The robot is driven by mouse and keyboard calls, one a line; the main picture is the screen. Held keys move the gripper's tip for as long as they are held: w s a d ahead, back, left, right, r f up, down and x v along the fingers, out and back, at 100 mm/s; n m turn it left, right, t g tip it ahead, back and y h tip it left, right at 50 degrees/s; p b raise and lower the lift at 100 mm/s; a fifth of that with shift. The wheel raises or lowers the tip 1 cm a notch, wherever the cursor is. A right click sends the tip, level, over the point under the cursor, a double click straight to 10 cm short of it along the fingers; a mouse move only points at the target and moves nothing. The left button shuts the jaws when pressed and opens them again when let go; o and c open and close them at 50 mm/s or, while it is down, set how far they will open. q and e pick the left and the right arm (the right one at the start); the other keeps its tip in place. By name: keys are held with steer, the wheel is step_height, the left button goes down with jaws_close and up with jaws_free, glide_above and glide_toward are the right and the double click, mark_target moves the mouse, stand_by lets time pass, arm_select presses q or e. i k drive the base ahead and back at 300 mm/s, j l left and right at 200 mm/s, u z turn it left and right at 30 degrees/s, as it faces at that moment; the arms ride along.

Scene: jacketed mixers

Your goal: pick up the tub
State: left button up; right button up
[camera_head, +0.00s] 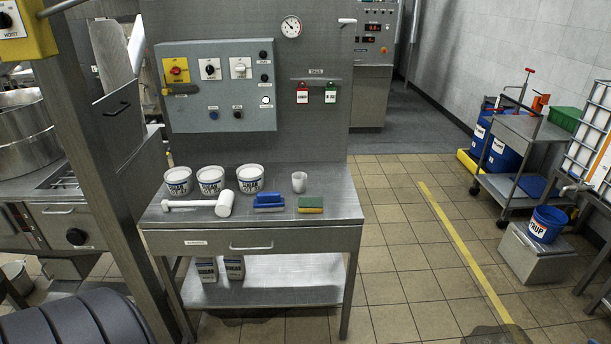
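The worktable (335,207) stands against a grey panel. Neither of my grippers shows in the head view.
On the table, a white mallet (223,204) lies before the tubs. A blue brush (269,201), a green-and-yellow sponge (310,204) and a translucent cup (299,182) are to the right. A steel post (105,165) rises at left.

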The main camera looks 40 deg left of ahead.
mark_target(251, 179)
steer(key=i+z, duration=0.15)
steer(key=i, duration=0.9)
steer(key=i+l+u, duration=0.15)
steer(key=i+u, duration=0.35)
steer(key=i, duration=0.25)
steer(key=i+u, duration=0.15)
steer(key=u, duration=0.25)
steer(key=i+l+u, duration=0.1)
steer(key=u, duration=0.35)
steer(key=i+l+u, duration=0.1)
steer(key=u, duration=0.3)
steer(key=i+l+u, duration=0.1)
steer(key=u, duration=0.3)
steer(key=i+l+u, duration=0.15)
steer(key=u, duration=0.25)
steer(key=i+l+u, duration=0.1)
steer(key=l+u, duration=0.2)
steer(key=u, duration=0.15)
steer(key=l+u, duration=0.25)
steer(key=u, duration=0.15)
steer(key=l+u, duration=0.45)
steer(key=i+j, duration=0.05)
steer(key=j, duration=0.05)
